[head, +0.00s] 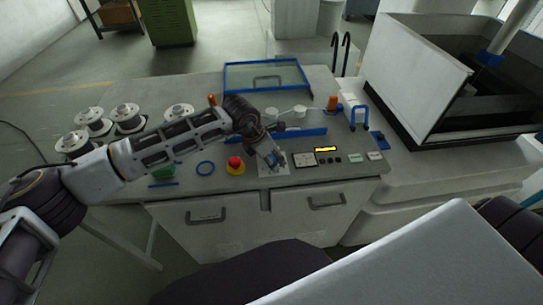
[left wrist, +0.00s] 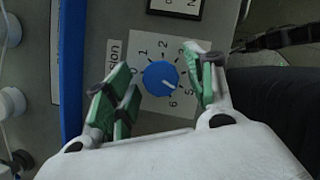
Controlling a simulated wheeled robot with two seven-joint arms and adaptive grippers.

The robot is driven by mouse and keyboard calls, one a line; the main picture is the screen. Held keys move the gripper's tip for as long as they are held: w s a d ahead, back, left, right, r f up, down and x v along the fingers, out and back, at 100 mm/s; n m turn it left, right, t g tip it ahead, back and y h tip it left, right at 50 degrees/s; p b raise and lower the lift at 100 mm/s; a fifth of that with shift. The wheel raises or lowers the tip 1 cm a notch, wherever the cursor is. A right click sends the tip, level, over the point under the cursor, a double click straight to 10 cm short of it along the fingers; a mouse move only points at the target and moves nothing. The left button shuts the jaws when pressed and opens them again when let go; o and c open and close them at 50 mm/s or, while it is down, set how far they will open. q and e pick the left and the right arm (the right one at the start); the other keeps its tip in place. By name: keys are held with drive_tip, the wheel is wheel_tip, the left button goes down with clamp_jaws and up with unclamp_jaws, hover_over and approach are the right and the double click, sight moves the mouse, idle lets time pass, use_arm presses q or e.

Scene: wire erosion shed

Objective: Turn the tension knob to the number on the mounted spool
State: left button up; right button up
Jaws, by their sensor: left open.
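The blue tension knob (left wrist: 160,77) sits on a white dial plate (left wrist: 150,50) with printed numbers and part of the word "Tension". Its pale mark points to the lower right, toward the 5 and 6 side. My left gripper (left wrist: 162,88) is open, with green-padded fingers on either side of the knob; I cannot tell whether they touch it. In the head view my left gripper (head: 275,160) is over the panel and hides much of the dial. White spools (head: 125,118) stand at the left of the bench. I cannot tell which spool is mounted, and no spool number is readable.
A blue-framed clear cover (head: 266,76) is behind. A grey-walled tank (head: 425,80) stands at the right.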

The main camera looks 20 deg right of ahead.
use_arm(q)
drive_tip(key=shift+c, duration=0.3)
use_arm(e)
drive_tip(key=shift+w, duration=0.25)
